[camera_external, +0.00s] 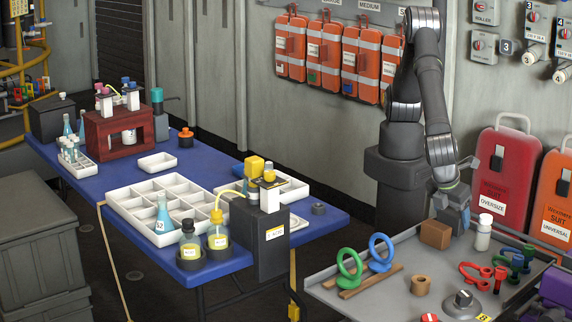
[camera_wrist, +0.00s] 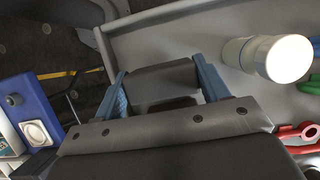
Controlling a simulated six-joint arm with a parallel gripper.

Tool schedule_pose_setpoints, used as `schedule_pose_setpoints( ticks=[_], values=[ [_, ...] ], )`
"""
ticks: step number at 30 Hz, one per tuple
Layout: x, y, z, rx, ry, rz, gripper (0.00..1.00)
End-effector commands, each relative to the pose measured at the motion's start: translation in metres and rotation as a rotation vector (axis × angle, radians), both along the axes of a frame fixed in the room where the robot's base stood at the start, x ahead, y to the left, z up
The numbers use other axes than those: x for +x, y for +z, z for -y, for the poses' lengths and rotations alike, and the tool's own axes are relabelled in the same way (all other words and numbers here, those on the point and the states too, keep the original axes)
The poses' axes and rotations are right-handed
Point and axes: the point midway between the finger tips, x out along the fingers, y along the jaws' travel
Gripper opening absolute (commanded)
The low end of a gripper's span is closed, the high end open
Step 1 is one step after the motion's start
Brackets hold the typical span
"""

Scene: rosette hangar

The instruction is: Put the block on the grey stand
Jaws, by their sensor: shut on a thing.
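The brown block (camera_external: 436,235) is at the back of the grey bench, left of a white jar. My gripper (camera_external: 456,214) points down at it. In the wrist view the block (camera_wrist: 165,82) sits between the two blue fingers of my gripper (camera_wrist: 166,88) and looks dark grey-brown. My gripper is shut on it. I cannot tell whether its underside touches the bench. A round grey base with a knob (camera_external: 463,303) stands at the front of the bench; I cannot be sure that it is the grey stand.
The white jar (camera_external: 483,232) stands close on the right and also shows in the wrist view (camera_wrist: 270,57).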

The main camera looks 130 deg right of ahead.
Motion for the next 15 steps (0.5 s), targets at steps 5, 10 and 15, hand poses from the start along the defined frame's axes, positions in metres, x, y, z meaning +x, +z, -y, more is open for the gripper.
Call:
schedule_pose_setpoints(
  ticks=[5,10,15],
  values=[
    [0.0000,-0.0014,-0.0001,0.000,0.000,0.000,0.38],
    [0.0000,-0.0048,-0.0001,0.000,0.000,0.000,0.38],
    [0.0001,-0.0083,-0.0002,0.000,0.000,0.000,0.38]
  ],
)
